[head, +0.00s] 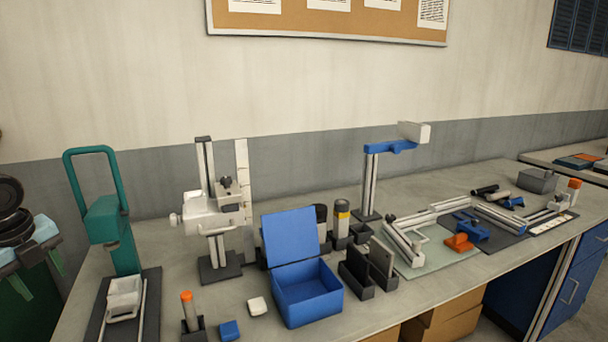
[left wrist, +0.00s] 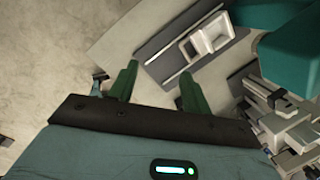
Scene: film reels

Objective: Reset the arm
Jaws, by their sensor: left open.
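My left gripper (head: 38,276) hangs at the far left of the head view, off the left end of the bench. It has green fingers, and its teal body lies below dark round arm parts. In the left wrist view the gripper (left wrist: 159,75) shows its two green fingers spread apart with nothing between them. It is apart from the bench items. A teal press-like device (head: 105,218) with a looped handle stands just to its right, and a white tray (head: 124,297) sits on its dark base. The tray (left wrist: 207,38) also shows beyond the fingers in the left wrist view. My right gripper is not in view.
The grey bench (head: 228,305) carries a stand (head: 219,268), an open blue box (head: 306,292), an orange-capped tube (head: 187,297), a blue block (head: 229,330), and a blue-topped post (head: 370,180). Metal rails and small parts lie to the right. Bare floor (left wrist: 50,50) lies left of the fingers.

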